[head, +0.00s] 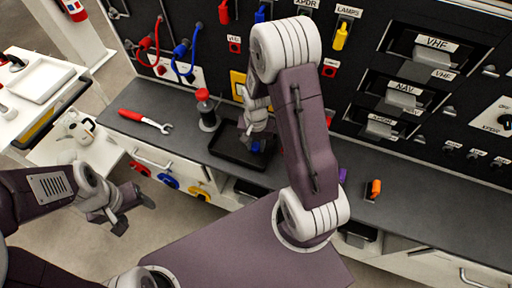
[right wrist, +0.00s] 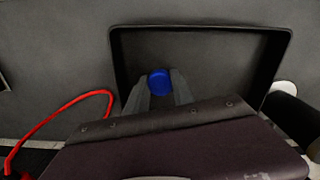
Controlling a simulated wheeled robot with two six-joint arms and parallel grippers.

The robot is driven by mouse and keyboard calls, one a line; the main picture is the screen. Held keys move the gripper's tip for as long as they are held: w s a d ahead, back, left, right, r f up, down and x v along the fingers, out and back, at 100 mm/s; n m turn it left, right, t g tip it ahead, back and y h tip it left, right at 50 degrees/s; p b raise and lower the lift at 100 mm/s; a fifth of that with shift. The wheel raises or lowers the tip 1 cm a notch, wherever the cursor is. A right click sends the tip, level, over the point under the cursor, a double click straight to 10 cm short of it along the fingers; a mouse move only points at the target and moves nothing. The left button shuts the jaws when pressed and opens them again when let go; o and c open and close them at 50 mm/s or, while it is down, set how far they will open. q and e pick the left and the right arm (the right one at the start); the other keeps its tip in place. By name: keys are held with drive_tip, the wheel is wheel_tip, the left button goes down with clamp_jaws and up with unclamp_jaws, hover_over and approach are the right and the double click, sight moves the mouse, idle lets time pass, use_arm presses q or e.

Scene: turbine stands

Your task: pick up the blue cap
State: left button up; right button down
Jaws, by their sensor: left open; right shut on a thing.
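The blue cap (right wrist: 159,82) is a small round blue piece. In the right wrist view it sits between the two fingertips of my right gripper (right wrist: 159,90), which is shut on it. In the head view the cap (head: 255,147) shows only in part beneath my right gripper (head: 250,138), over the black tray (head: 228,160). The tray's raised rim (right wrist: 200,28) surrounds the cap in the wrist view. I cannot tell whether the cap still touches the tray floor. My left gripper (head: 132,208) is open and empty, left of the grey counter and apart from the cap.
An orange piece (head: 374,188) and a purple piece (head: 342,174) are to the right. A black panel with connectors and slots (head: 440,70) rises behind the counter.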

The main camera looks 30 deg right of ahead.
sight(256, 145)
drive_tip(key=shift+r, duration=0.15)
idle(0.8)
wheel_tip(256, 145, up, 4)
drive_tip(key=shift+w+f+p, duration=0.1)
drive_tip(key=shift+f+p, duration=0.05)
drive_tip(key=shift+p, duration=0.25)
drive_tip(key=s+a+r+p, duration=0.1)
drive_tip(key=s+a+r, duration=0.6)
drive_tip(key=s, duration=0.2)
drive_tip(key=shift+s, duration=0.2)
idle(1.2)
